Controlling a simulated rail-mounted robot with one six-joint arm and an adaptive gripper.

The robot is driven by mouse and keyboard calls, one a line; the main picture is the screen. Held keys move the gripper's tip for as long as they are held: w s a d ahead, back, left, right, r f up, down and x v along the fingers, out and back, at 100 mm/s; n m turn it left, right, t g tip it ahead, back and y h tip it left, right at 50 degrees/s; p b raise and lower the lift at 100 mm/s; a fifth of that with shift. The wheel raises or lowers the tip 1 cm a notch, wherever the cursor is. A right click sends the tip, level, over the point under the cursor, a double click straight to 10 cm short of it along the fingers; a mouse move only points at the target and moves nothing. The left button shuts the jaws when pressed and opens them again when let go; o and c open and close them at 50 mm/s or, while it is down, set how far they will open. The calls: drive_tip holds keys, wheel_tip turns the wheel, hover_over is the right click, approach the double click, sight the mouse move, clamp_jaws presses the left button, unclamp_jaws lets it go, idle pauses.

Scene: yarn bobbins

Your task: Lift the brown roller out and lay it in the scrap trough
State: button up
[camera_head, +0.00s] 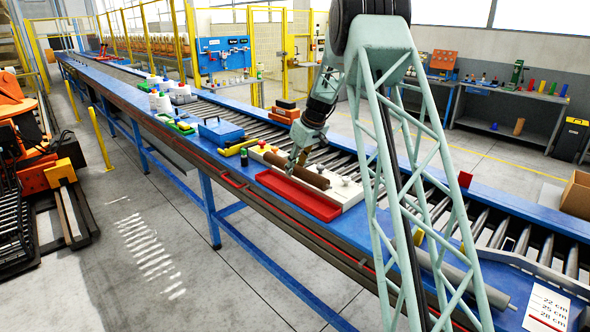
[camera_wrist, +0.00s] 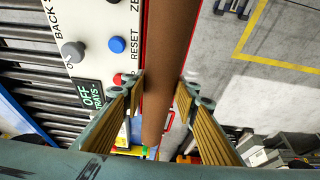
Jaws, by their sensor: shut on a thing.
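The brown roller (camera_head: 311,178) shows in the head view along the border between a white control panel and the red scrap trough (camera_head: 297,198). My gripper (camera_head: 296,163) is at the roller's left part, coming down from above. In the wrist view, my gripper (camera_wrist: 162,88) has one finger on each side of the roller (camera_wrist: 168,45) and is shut on it. The roller runs lengthwise through the picture. Thin red edges show on both sides of it, so the trough lies largely hidden behind it. The trough looks empty in the head view.
The white panel (camera_head: 346,190) has knobs and buttons; in the wrist view the panel (camera_wrist: 97,35) lies left of the roller. A blue box (camera_head: 221,131) and a yellow piece (camera_head: 238,147) stand farther along the conveyor. A grey roller (camera_head: 462,278) lies at the near end.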

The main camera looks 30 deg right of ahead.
sight(301, 168)
drive_tip(key=shift+f+b, duration=3.1)
drive_tip(key=shift+f, duration=0.7)
drive_tip(key=o, duration=1.4)
drive_tip(key=shift+f, duration=0.15)
drive_tip(key=shift+v, duration=6.1)
